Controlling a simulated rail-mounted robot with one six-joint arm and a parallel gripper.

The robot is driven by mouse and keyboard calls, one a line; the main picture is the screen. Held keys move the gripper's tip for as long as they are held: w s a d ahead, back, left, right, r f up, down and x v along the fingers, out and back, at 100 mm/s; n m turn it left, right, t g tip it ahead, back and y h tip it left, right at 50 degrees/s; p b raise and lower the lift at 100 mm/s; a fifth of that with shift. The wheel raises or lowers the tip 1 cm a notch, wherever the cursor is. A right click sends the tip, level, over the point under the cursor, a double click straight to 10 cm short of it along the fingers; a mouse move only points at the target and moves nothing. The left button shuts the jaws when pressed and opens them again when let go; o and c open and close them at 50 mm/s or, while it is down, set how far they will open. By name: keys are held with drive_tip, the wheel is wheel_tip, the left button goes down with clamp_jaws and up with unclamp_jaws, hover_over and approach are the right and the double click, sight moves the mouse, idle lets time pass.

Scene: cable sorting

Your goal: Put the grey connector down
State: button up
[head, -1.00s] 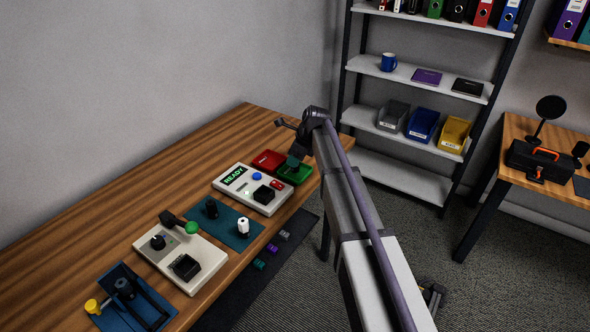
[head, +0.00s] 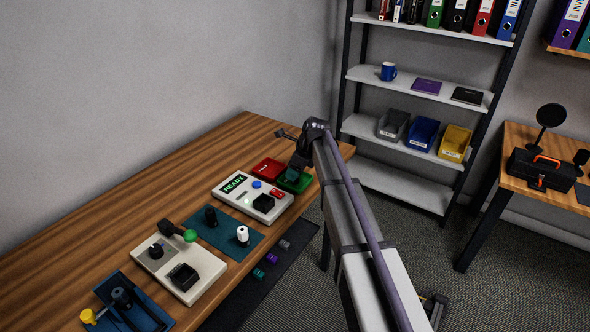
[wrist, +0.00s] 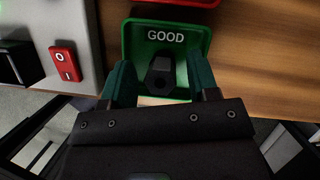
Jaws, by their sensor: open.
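In the wrist view a dark grey connector (wrist: 161,74) sits in the green tray marked GOOD (wrist: 134,38). My gripper (wrist: 161,82) is open, with one teal finger on each side of the connector and a visible gap to each. The fingertips reach over the near part of the tray. In the head view my gripper is over the green tray (head: 297,186), and the connector inside cannot be made out there.
The red tray (head: 267,168) stands just behind the green one. A white test box (head: 238,200) showing READY, with a red switch (wrist: 65,64), is close on the left. Bare wooden table (wrist: 260,60) lies to the right of the tray in the wrist view.

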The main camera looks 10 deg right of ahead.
drive_tip(key=p+v, duration=1.1)
drive_tip(key=v, duration=0.1)
drive_tip(key=s+a+n+g+h, duration=0.1)
drive_tip(key=s+n+h, duration=0.1)
drive_tip(key=s+n, duration=1)
drive_tip(key=s+a+f+n+g+h, duration=0.1)
drive_tip(key=s+a+n, duration=0.1)
drive_tip(key=s+n, duration=1)
drive_tip(key=s, duration=0.7)
drive_tip(key=shift+a+f+h, duration=0.15)
drive_tip(key=shift+a+h, duration=0.2)
drive_tip(key=shift+h, duration=0.05)
